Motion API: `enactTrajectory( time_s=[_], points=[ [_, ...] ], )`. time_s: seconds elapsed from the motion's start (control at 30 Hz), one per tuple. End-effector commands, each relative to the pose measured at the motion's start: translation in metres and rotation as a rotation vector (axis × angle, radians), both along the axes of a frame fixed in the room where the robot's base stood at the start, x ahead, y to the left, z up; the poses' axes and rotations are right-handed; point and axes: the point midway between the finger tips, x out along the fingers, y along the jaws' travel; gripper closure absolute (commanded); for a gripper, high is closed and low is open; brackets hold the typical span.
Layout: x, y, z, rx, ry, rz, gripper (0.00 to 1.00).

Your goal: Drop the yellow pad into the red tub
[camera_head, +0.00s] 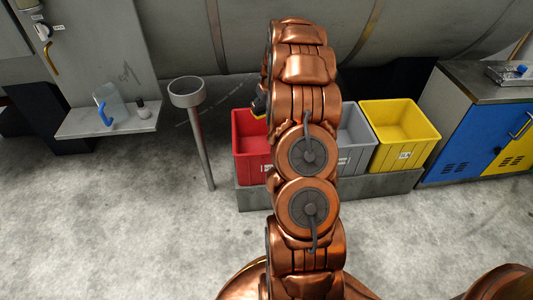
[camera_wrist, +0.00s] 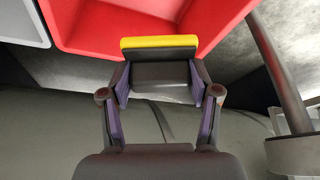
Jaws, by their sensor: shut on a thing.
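The red tub (camera_head: 247,147) stands on a low grey plinth, left of the grey tub, partly hidden behind my arm. In the wrist view the red tub (camera_wrist: 225,12) fills the top, with its open inside showing. The yellow pad (camera_wrist: 160,42) is at the tips of my gripper (camera_wrist: 160,70), which is shut on it. The pad shows in front of the red tub's near rim and opening in that view; its height above the tub is hard to tell. In the head view only a sliver of yellow (camera_head: 259,115) shows by the tub's top edge, beside my arm.
A grey tub (camera_head: 356,135) and a yellow tub (camera_head: 400,130) stand right of the red one. A grey post with a round cup (camera_head: 187,92) stands close on the left. A blue and yellow cabinet (camera_head: 475,140) is at the right, and a wall shelf (camera_head: 107,120) at the left.

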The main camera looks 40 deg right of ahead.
Motion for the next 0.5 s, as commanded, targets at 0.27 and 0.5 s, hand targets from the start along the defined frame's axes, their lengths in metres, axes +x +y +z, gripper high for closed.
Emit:
enactTrajectory(
  time_s=[0.27, 0.5],
  points=[
    [-0.015, -0.03, -0.024, -0.006, 0.002, -0.025, 0.9],
    [-0.016, -0.03, -0.037, -0.005, 0.003, -0.025, 0.9]
  ],
)
